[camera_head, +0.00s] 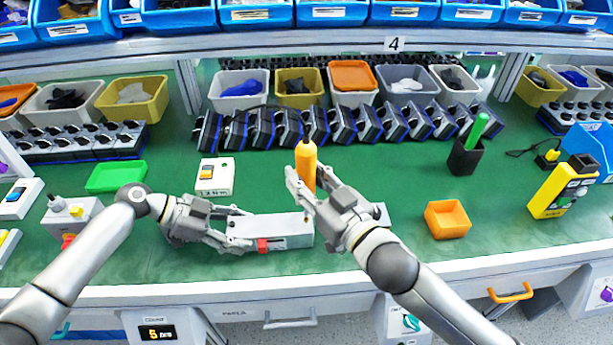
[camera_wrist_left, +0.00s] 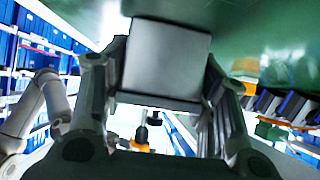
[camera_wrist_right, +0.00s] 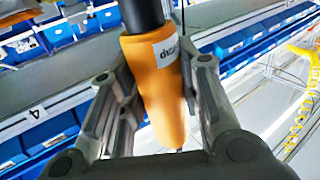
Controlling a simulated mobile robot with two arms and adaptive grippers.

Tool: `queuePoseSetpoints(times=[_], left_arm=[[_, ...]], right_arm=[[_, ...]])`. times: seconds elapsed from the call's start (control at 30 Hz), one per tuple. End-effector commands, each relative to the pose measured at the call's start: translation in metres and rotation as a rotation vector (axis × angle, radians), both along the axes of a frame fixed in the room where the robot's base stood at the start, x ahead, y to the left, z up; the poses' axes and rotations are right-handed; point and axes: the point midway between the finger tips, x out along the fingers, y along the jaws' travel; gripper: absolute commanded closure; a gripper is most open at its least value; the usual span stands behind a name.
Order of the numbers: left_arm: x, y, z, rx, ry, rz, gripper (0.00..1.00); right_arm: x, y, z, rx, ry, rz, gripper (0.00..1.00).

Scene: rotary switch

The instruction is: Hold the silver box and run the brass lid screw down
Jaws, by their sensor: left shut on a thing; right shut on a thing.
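The silver box (camera_head: 285,232) lies on the green bench mat near its front edge, with a red part (camera_head: 263,245) on its front. My left gripper (camera_head: 236,230) is shut on the left end of the box. In the left wrist view the box's end face (camera_wrist_left: 165,60) sits between the fingers. My right gripper (camera_head: 304,186) is shut on an orange, dark-topped power screwdriver (camera_head: 306,160), roughly upright over the box's right end. Its orange body (camera_wrist_right: 155,85) shows between the fingers in the right wrist view. I cannot clearly make out the brass screw or whether the tip touches it.
A white torque display (camera_head: 215,176) stands behind the box, and a green tray (camera_head: 116,177) lies to the left. An orange bin (camera_head: 447,219) and a yellow device (camera_head: 564,188) are on the right. A row of dark switches (camera_head: 340,126) lines the back. Clear mat lies between.

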Motion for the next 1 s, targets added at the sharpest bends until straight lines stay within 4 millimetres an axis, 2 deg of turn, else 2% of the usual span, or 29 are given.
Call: queuePoseSetpoints(times=[0.03, 0.2, 0.23, 1.0], left_arm=[[-0.0001, 0.0, 0.0001, 0.0, 0.0, 0.0, 0.9], [-0.0001, 0.0001, 0.0001, 0.0, 0.0, 0.0, 0.9], [-0.0001, 0.0001, 0.0001, 0.0, 0.0, 0.0, 0.9], [-0.0001, 0.0001, -0.0001, 0.0, 0.001, 0.001, 0.9]], right_arm=[[0.0, 0.0001, 0.002, 0.001, -0.004, 0.001, 0.77], [0.0, 0.0001, 0.002, 0.001, -0.004, 0.001, 0.99], [0.0, 0.0001, 0.002, 0.001, -0.004, 0.001, 1.0], [0.0003, -0.0002, -0.0067, 0.001, -0.003, 0.0, 1.0]])
